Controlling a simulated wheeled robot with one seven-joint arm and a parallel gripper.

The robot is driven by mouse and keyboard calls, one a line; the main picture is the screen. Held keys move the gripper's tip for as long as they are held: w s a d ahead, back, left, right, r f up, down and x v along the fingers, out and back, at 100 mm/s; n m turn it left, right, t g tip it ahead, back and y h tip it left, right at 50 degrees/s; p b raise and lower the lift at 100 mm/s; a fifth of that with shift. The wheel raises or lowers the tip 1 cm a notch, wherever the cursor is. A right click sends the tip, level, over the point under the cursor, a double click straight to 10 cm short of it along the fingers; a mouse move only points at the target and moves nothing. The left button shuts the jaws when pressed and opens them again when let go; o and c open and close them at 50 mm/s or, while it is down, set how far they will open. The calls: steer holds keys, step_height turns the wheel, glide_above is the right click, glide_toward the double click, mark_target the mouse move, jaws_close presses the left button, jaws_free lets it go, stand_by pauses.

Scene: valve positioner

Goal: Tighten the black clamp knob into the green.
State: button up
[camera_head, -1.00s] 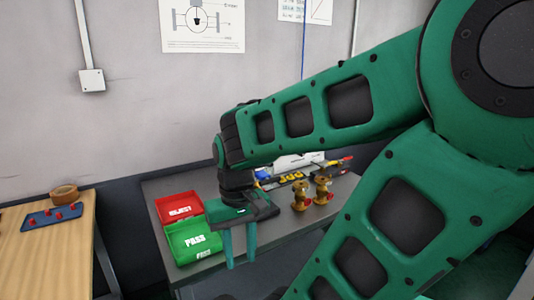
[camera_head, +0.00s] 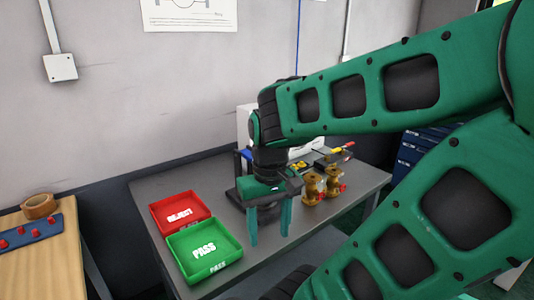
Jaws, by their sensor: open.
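My gripper (camera_head: 270,238) points down with its two green fingers apart and nothing between them. It hangs over or in front of the grey bench, near the middle of the view. A dark fixture (camera_head: 236,197) with a blue upright stands just behind and left of my gripper. My wrist and gripper hide most of it. I cannot make out the black clamp knob or a green zone on a gauge. Two brass valves (camera_head: 311,187) with red parts stand to the right of my gripper.
A red REJECT tray (camera_head: 158,222) and a green PASS tray (camera_head: 235,262) sit on the grey bench (camera_head: 150,187), left of my gripper. A white box (camera_head: 243,122) and tools lie behind. A wooden table (camera_head: 45,275) with a blue rack (camera_head: 30,236) is at left.

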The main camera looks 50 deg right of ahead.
steer(key=w+d+f+n+g+h, duration=0.25)
steer(key=w+d+n+h, duration=0.2)
steer(key=w+n, duration=0.3)
steer(key=w+d+f+n+g+h, duration=0.1)
steer(key=w+d+f+n+h, duration=0.25)
steer(key=w+d+n, duration=0.35)
steer(key=w+d+r+n+h, duration=0.4)
steer(key=w+r+n+h, duration=0.3)
steer(key=r+h, duration=0.3)
steer(key=s+d, duration=0.2)
steer(key=d, duration=0.8)
steer(key=shift+d+r, duration=0.2)
steer(key=shift+r, duration=0.1)
steer(key=shift+s+n, duration=0.1)
steer(key=shift+n, duration=0.15)
steer(key=shift+a, duration=0.1)
steer(key=c, duration=1.1)
